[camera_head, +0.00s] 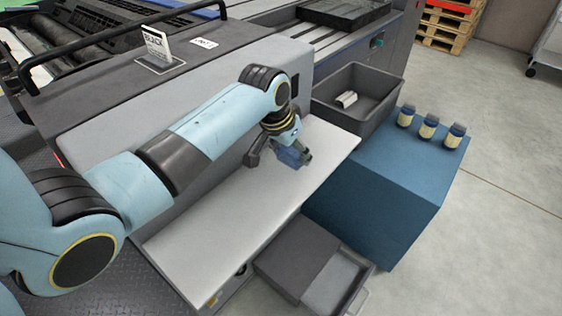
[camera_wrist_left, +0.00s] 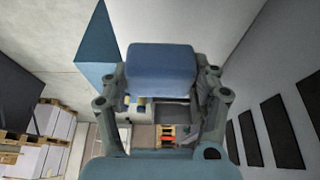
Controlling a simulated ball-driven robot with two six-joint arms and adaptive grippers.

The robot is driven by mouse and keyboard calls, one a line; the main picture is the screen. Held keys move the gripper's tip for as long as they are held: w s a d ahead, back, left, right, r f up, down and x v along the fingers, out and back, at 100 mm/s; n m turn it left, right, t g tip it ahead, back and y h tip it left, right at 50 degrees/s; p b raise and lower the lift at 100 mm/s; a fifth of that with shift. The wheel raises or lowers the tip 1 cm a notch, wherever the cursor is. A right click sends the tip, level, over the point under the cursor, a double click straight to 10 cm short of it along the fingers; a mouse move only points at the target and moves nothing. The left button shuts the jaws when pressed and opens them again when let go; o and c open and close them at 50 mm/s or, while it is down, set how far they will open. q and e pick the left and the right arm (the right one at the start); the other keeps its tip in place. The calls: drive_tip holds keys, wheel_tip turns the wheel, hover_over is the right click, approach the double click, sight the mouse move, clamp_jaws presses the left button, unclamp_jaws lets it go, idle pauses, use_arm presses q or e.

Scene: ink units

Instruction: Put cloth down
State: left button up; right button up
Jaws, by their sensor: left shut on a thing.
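A blue folded cloth (camera_head: 291,157) is at the end of my left arm, over the pale shelf (camera_head: 235,215) on the front of the press. My left gripper (camera_head: 280,150) is shut on it. In the left wrist view the cloth (camera_wrist_left: 162,72) is a compact block between the two fingers of my left gripper (camera_wrist_left: 162,90). The cloth looks close above the shelf; I cannot tell whether it touches. My right gripper is not in view.
A grey bin (camera_head: 388,99) holding a small white piece (camera_head: 346,99) stands behind the shelf's right end. Three jars (camera_head: 428,127) stand on a blue cabinet (camera_head: 385,190) at the right. An open grey drawer (camera_head: 350,297) is below. The shelf's front part is bare.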

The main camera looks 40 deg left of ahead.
sight(278, 149)
use_arm(q)
drive_tip(key=shift+s+a+f, duration=0.25)
drive_tip(key=shift+a+f, duration=0.1)
drive_tip(key=shift+a, duration=0.2)
drive_tip(key=shift+s+a+f, duration=0.2)
drive_tip(key=shift+a+f, duration=0.1)
drive_tip(key=shift+a, duration=0.2)
drive_tip(key=shift+s+a+f, duration=0.1)
drive_tip(key=shift+a+f, duration=0.05)
drive_tip(key=shift+f, duration=0.1)
wheel_tip(278, 149, down, 4)
drive_tip(key=shift+r, duration=0.1)
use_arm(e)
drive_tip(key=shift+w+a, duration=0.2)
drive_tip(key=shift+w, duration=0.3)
use_arm(q)
drive_tip(key=o, duration=1.1)
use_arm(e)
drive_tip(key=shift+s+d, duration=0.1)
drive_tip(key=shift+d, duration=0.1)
